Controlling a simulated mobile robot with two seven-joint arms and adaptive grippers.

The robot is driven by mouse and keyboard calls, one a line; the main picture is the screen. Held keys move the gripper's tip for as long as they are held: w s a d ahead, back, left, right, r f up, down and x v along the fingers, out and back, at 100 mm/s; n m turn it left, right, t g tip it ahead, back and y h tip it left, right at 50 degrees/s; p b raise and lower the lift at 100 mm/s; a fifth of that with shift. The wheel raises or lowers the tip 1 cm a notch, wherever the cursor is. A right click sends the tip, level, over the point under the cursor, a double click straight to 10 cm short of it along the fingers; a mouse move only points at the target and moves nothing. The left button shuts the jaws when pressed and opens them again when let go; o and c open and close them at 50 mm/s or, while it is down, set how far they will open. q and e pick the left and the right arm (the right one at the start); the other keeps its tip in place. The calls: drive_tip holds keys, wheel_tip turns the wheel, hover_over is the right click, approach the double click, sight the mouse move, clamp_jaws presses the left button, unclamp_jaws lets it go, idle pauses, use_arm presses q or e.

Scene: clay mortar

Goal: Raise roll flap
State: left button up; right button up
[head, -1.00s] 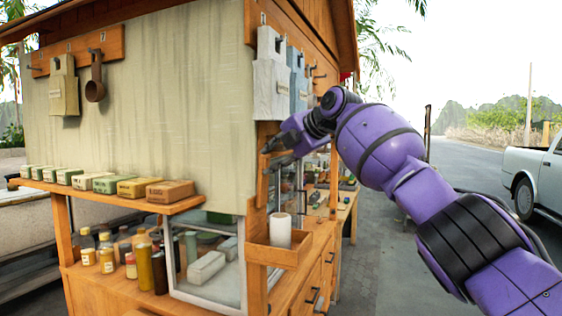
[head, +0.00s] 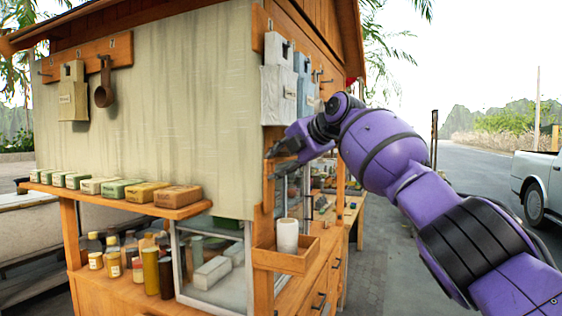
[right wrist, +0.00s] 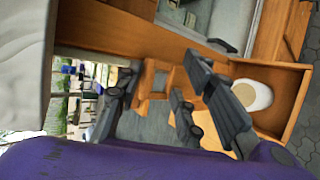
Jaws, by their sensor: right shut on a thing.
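The roll flap appears to be the pale cream canvas (head: 170,120) hanging down the stall's left side. Its lower edge is behind the board of boxes. My right gripper (head: 273,162) is at the stall's front corner, just right of the canvas edge and below the hanging bags. Its fingers are closed about a small wooden bracket (right wrist: 176,82) by the corner post (head: 264,205). The exact contact is hard to make out. My left gripper is not in view.
A small wooden tray (head: 285,260) with a white cup (head: 287,235) sits below my right gripper. White and blue bags (head: 279,95) hang above it. A board holds several small boxes (head: 178,196), with bottles (head: 151,270) beneath. Open pavement (head: 385,270) lies to the right.

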drive_tip(key=shift+a+f, duration=0.3)
drive_tip(key=v, duration=1.2)
drive_tip(key=shift+d+r, duration=0.25)
